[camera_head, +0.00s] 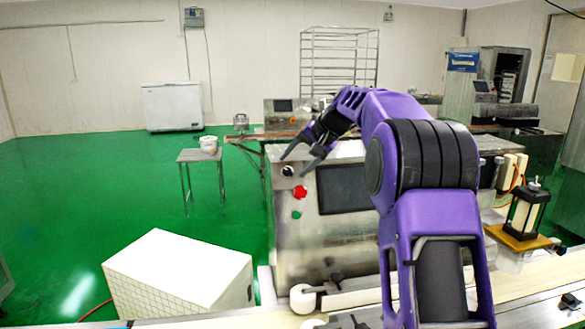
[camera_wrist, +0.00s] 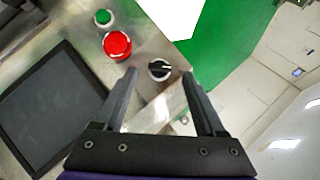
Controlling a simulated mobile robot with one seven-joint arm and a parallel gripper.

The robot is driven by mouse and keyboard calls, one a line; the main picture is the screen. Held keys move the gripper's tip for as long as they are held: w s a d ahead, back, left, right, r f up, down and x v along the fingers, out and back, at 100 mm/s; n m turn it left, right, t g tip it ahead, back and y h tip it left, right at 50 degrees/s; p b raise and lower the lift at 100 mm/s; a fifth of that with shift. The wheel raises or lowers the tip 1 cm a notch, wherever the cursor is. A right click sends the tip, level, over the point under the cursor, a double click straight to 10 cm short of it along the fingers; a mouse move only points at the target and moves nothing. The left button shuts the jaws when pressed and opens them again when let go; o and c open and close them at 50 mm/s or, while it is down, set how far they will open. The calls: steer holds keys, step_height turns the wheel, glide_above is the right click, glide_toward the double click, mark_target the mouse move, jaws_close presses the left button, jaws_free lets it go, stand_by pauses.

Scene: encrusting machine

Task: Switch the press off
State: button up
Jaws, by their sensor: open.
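The press (camera_head: 340,235) is a steel machine in the middle of the head view, with a dark screen (camera_head: 345,188) on its front. A black rotary switch (camera_head: 288,171) sits at the upper left of its panel, above a red button (camera_head: 300,192) and a green button (camera_head: 296,214). In the wrist view the black switch (camera_wrist: 159,69) shows between my fingertips, with the red button (camera_wrist: 117,44) and green button (camera_wrist: 102,17) to its left. My gripper (camera_head: 302,159) is open and empty, its fingers pointing at the switch. I cannot tell whether the fingers touch it.
A white box (camera_head: 180,275) stands at the front left. A small table (camera_head: 203,156) with a white bucket (camera_head: 208,144) stands further back. A conveyor belt (camera_head: 530,285) runs along the front right. The green floor at left is mostly clear.

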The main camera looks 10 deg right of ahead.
steer(key=v, duration=1.5)
steer(key=shift+w, duration=0.1)
